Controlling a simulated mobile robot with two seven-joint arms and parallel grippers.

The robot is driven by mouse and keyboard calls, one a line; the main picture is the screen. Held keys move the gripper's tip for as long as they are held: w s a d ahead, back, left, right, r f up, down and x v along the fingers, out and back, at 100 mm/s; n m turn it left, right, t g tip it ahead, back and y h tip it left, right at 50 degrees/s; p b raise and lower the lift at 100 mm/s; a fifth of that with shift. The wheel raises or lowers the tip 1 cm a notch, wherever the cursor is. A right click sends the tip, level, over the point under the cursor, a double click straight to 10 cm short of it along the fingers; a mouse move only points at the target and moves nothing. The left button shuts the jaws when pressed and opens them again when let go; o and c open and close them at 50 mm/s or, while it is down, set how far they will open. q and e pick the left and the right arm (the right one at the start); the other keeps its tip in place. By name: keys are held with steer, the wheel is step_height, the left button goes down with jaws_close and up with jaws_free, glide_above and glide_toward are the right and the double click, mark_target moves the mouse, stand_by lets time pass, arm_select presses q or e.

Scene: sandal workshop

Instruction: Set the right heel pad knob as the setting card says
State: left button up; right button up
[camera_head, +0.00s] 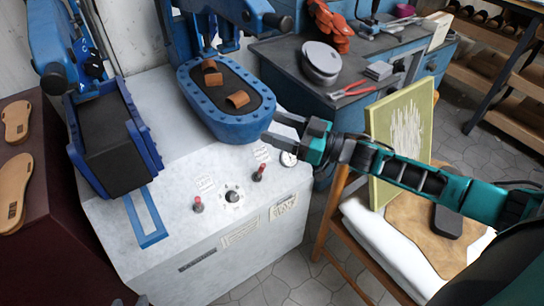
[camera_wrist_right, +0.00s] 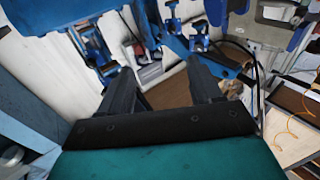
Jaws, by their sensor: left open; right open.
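A white machine cabinet (camera_head: 140,225) fills the middle of the head view. Its top carries a black round knob (camera_head: 232,196) on a white dial, a red-topped control (camera_head: 198,204) to its left and another red-topped control (camera_head: 259,172) to its right. The knob's setting is too small to read. A white card with handwriting (camera_head: 283,207) is on the front face; its text is unreadable here. My right gripper (camera_head: 283,128) is open and empty above the right-hand control, near a round gauge (camera_head: 288,159). Only a dark tip of my left gripper (camera_head: 142,300) shows at the bottom edge.
A blue press bed (camera_head: 232,127) with brown leather pieces stands behind the knob. A dark blue-framed pad (camera_head: 113,140) stands left. A chair with a green-framed board (camera_head: 400,135) is under my right arm.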

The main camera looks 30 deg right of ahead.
arm_select(q)
steer(key=shift+r, duration=0.15)
arm_select(e)
steer(key=s+a+f+m+t+h, duration=0.1)
steer(key=s+a+f+m+h, duration=0.1)
steer(key=f, duration=0.3)
steer(key=shift+s+a+h, duration=0.35)
steer(key=shift+a+h, duration=0.25)
steer(key=shift+a, duration=0.15)
